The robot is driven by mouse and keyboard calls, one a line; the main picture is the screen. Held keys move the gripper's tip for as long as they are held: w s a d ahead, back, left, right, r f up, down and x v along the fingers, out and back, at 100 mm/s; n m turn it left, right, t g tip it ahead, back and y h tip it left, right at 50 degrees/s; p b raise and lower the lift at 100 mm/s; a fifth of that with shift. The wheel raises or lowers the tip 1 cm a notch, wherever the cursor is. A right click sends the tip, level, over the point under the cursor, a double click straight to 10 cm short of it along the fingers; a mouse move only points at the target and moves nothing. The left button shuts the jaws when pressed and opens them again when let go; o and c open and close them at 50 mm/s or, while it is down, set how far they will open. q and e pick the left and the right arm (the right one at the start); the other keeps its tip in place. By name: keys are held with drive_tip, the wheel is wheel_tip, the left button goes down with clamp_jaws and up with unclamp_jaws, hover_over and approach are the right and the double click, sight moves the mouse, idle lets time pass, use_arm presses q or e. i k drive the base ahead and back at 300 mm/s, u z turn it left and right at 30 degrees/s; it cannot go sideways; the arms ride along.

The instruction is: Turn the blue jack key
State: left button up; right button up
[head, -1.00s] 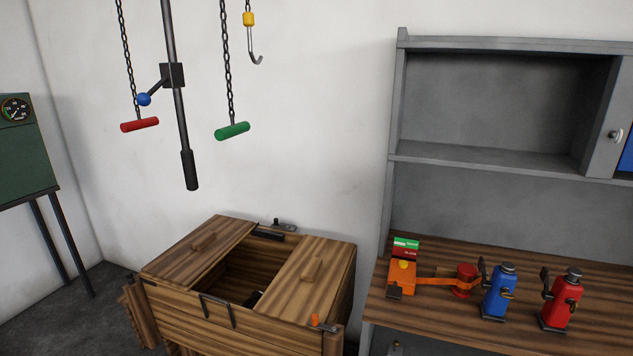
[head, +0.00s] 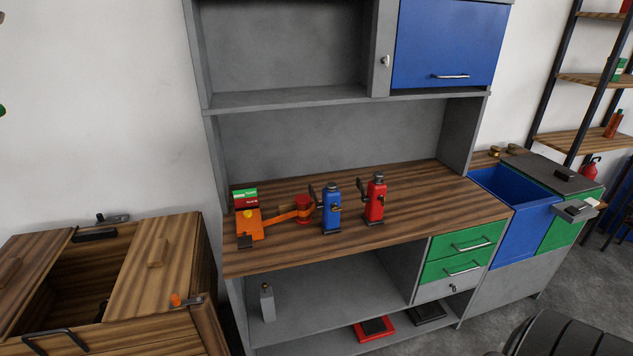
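A blue jack (head: 331,211) stands upright on the wooden top of the workbench (head: 400,220). A dark crank-like key (head: 314,194) shows at its upper left side, and a small brass-coloured part is on its front. A similar red jack (head: 375,200) with its own dark crank stands just to its right. Neither of my grippers shows in the head view.
An orange device (head: 250,224) with an arm reaching to a red cylinder (head: 303,207) stands left of the blue jack. A wooden chest (head: 150,270) is at the left, a blue sink (head: 515,190) at the right. The benchtop's right part is clear.

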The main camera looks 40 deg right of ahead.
sight(334, 206)
drive_tip(key=z, duration=0.2)
drive_tip(key=k, duration=0.55)
drive_tip(key=z, duration=0.6)
drive_tip(key=k, duration=0.75)
drive_tip(key=z, duration=1)
drive_tip(key=i, duration=1.45)
drive_tip(key=z, duration=0.1)
